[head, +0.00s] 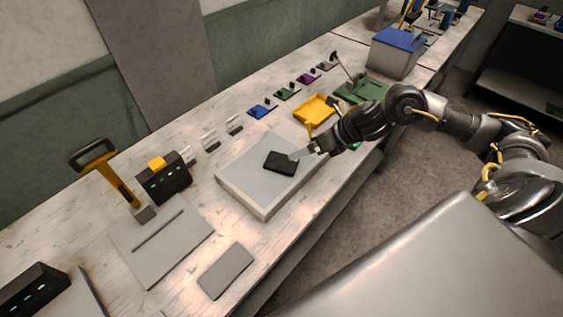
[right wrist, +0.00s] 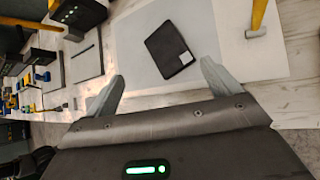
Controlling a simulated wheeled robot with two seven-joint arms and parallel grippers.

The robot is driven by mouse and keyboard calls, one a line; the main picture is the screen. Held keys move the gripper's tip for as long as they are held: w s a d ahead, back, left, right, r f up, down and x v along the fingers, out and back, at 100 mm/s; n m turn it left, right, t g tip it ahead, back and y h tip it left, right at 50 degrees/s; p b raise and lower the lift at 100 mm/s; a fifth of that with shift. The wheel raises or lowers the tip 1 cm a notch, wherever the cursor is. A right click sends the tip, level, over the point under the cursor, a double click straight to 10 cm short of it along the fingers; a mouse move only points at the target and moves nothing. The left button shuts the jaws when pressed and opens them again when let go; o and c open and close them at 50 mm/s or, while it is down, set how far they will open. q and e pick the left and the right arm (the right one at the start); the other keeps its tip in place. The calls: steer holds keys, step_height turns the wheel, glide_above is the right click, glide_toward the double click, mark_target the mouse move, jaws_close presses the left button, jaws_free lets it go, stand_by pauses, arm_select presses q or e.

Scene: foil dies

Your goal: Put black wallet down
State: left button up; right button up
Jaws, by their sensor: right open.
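The black wallet (head: 281,162) lies flat on the grey top of a white-edged platform (head: 234,189) in the middle of the bench. It also shows in the right wrist view (right wrist: 168,50), with a small light label at one corner. My right gripper (head: 297,154) is at the wallet's right edge in the head view. In the right wrist view its two fingers (right wrist: 160,82) are spread apart, with the wallet beyond and between their tips and no finger clamped on it. My left gripper is not in view.
A lever press (head: 105,175) and a black box with a yellow button (head: 163,177) stand left of the platform. A grey slab (head: 226,270) lies in front. A yellow tray (head: 314,110), small coloured pieces and a blue-lidded box (head: 396,52) sit farther along.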

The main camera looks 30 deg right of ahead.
mark_target(278, 161)
steer(key=n, duration=0.5)
steer(key=shift+w+d+f+n, duration=0.1)
steer(key=shift+w+d+n, duration=0.1)
steer(key=shift+w+n, duration=0.1)
steer(key=p+x, duration=0.1)
steer(key=x, duration=0.4)
steer(key=shift+p, duration=0.4)
steer(key=shift+w+a+f, duration=0.15)
steer(key=shift+a, duration=0.1)
steer(key=p+x, duration=0.3)
steer(key=x, duration=0.1)
steer(key=shift+w+a+f, duration=0.1)
steer(key=shift+f, duration=0.1)
steer(key=shift+w+a+f, duration=0.15)
steer(key=shift+f, duration=0.15)
steer(key=shift+c, duration=0.4)
